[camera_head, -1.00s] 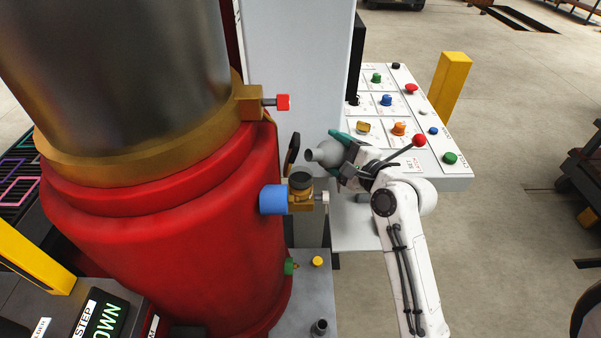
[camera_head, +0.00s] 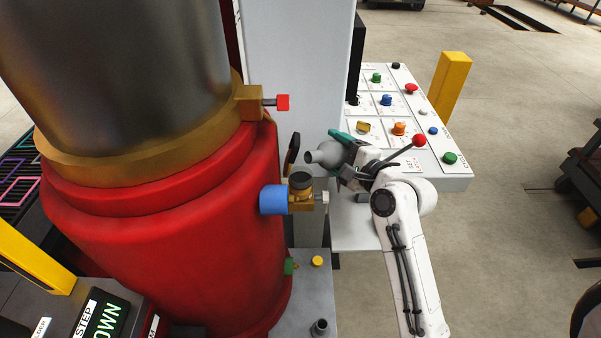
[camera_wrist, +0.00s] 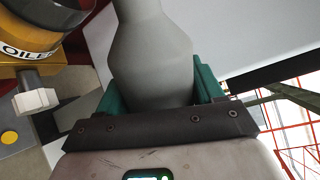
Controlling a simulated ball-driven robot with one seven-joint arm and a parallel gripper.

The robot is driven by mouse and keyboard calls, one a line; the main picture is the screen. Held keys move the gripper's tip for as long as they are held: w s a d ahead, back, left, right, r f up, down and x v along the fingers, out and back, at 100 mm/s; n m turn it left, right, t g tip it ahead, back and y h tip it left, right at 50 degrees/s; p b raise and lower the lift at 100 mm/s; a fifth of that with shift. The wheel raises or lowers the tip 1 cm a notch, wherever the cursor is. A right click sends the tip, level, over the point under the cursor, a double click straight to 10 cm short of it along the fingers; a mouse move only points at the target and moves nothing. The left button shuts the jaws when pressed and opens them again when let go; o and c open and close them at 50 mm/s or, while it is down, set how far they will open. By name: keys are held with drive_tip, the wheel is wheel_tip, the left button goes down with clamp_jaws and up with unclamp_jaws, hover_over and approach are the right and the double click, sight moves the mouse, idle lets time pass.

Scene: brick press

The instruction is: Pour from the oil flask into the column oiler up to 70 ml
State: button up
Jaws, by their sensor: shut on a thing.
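The grey oil flask (camera_head: 326,155) is held tilted far over, with its mouth to the left, above and slightly right of the column oiler. The column oiler (camera_head: 301,198) is a brass block with a dark round cup on top, beside the red cylinder. In the wrist view, the oiler (camera_wrist: 28,48) shows its lettering at the upper left, and the flask (camera_wrist: 152,50) fills the middle. My gripper (camera_head: 345,151) is shut on the flask, with teal fingers on both sides of it. No oil stream shows. The oil level in the oiler cannot be read.
The large red cylinder (camera_head: 170,230) stands left of the oiler, with a blue fitting (camera_head: 273,199) between. A black-handled lever (camera_head: 292,150) rises close behind the flask mouth. A control panel (camera_head: 455,176) with knobs and a red-balled lever (camera_head: 419,140) lies behind my arm.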

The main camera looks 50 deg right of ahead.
drive_tip(key=shift+n, duration=0.3)
idle(0.5)
drive_tip(key=shift+a+r+n+h+p, duration=0.15)
drive_tip(key=shift+r+n+h+p, duration=0.15)
drive_tip(key=shift+r+n+p, duration=0.5)
idle(1.7)
drive_tip(key=shift+w+a+r+n+h+p, duration=0.1)
drive_tip(key=shift+r+n+h+p, duration=0.2)
drive_tip(key=shift+r+n+p, duration=0.75)
idle(3.1)
